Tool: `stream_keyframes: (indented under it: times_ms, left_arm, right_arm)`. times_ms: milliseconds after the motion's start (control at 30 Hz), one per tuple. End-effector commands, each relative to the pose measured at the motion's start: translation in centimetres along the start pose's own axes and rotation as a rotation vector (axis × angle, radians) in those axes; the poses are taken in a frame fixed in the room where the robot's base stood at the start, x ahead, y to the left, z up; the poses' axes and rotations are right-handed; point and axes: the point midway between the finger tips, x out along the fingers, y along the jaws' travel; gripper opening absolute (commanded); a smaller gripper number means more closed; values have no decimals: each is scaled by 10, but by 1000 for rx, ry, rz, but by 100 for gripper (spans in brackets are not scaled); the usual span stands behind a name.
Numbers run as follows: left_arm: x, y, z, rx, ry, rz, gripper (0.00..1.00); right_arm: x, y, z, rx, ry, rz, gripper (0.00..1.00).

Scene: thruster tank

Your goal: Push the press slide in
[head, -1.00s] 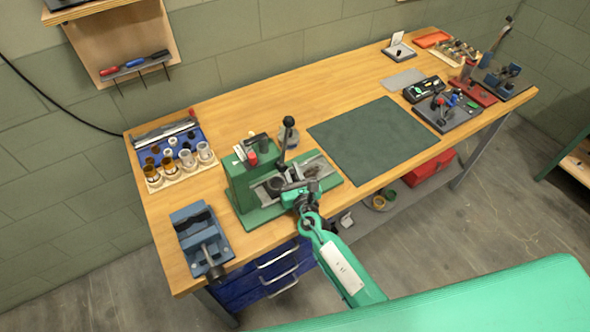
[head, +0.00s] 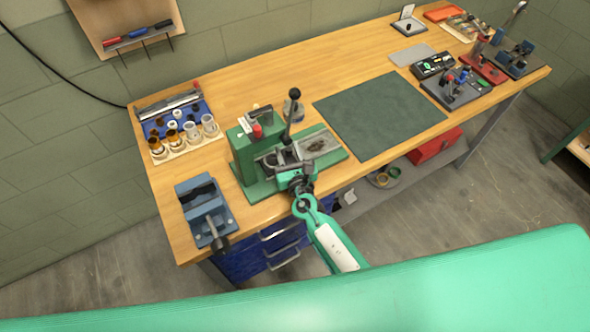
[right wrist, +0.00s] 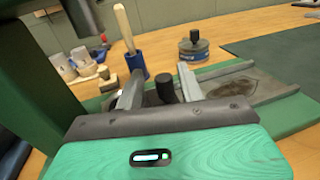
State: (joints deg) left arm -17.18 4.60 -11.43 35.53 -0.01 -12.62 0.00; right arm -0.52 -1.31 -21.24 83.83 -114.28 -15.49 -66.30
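The green press (head: 243,158) stands near the front edge of the workbench, with an upright black-knobbed lever (head: 292,112). Its grey metal slide channel (head: 318,143) runs to the right. My right gripper (head: 295,172) is at the front of the press, over the near part of the slide. In the right wrist view my two grey fingers (right wrist: 160,82) stand apart, with a short dark post (right wrist: 165,88) showing between them. I cannot tell whether they touch it. The channel also shows in that view (right wrist: 235,82). How far the slide is in is hard to tell. My left gripper is out of view.
A blue vise (head: 205,212) sits left of the press, and a tray of small cups (head: 185,140) is behind it. A dark green mat (head: 378,115) lies to the right. Fixtures with red and blue parts (head: 458,90) stand farther right.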

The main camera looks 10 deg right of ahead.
Motion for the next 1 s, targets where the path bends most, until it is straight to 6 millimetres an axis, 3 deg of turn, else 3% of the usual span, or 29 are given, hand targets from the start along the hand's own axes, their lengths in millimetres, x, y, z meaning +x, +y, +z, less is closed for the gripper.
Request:
stream_keyframes:
  times_ms: [600, 800, 1000]
  left_arm:
    - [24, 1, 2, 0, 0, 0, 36]
    - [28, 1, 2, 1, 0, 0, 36]
    - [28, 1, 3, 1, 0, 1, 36]
  right_arm:
    - [-108, 2, -3, -1, 2, 2, 38]
    - [-126, 2, -1, -2, 1, 3, 38]
    - [-130, 2, 0, -1, 1, 2, 38]
